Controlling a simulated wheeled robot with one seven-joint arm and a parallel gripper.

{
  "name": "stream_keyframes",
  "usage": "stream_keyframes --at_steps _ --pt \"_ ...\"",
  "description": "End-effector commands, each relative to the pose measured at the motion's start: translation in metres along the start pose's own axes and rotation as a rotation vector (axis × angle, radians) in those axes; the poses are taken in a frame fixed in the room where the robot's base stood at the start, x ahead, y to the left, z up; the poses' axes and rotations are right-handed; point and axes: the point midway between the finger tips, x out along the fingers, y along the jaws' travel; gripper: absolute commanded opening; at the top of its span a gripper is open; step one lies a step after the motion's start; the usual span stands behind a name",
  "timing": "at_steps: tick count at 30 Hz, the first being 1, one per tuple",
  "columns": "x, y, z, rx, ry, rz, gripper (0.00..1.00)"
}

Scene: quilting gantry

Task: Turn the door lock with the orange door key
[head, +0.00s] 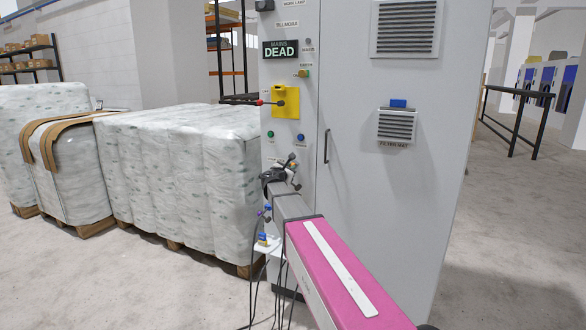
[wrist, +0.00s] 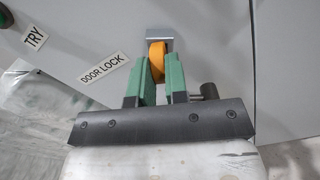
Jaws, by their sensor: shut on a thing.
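The orange door key (wrist: 157,58) shows in the wrist view between the two green fingers of my gripper (wrist: 159,78). My gripper is shut on the key. The key's far end meets a small grey metal block, the door lock (wrist: 159,33), beside the "DOOR LOCK" label (wrist: 104,68). How deep the key sits in the lock is hidden. In the head view my gripper (head: 288,168) is at the grey cabinet's front, low beside the door seam. The key and lock cannot be made out there.
Wrapped bales (head: 180,170) on pallets stand at left. Cables hang below my gripper.

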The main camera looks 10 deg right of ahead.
Motion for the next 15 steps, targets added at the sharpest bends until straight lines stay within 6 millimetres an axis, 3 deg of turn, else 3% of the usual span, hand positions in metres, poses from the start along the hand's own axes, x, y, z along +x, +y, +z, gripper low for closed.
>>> stream_keyframes --at_steps 6,15 --pt "0.0 -0.0001 0.0 -0.186 -0.002 0.0 0.0" --pt "0.0 -0.0001 0.0001 -0.211 -0.003 0.0 0.0"
